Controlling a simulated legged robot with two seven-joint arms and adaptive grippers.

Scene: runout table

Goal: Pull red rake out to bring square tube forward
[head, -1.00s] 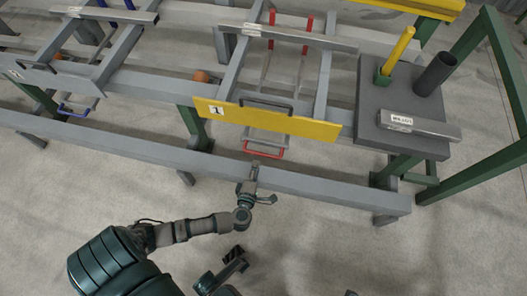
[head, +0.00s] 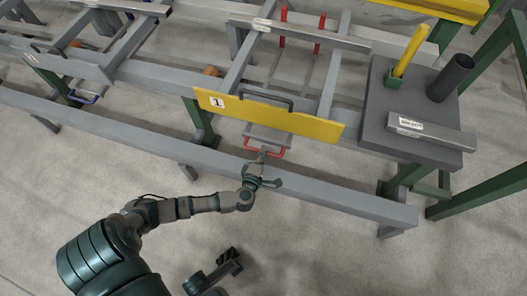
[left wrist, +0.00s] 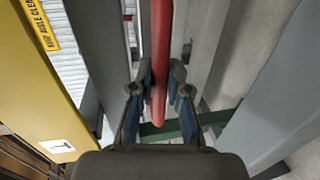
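The red rake shows its red handle (head: 266,152) below the yellow board marked 1. Its two red prongs (head: 283,25) stand up behind a grey square tube (head: 310,38), which lies across the rails and carries a white label. My left gripper (head: 265,170) is at the red handle. In the left wrist view, the red handle bar (left wrist: 161,50) runs between the two fingers of my left gripper (left wrist: 160,90). The fingers stand apart on either side of it, with a gap visible.
The yellow board (head: 270,115) hangs above the handle. A long grey beam (head: 340,198) runs along the front. At right, a grey stand (head: 400,100) holds a yellow post, a dark round tube and a labelled bar. A blue handle (head: 85,98) is at left. Floor in front is clear.

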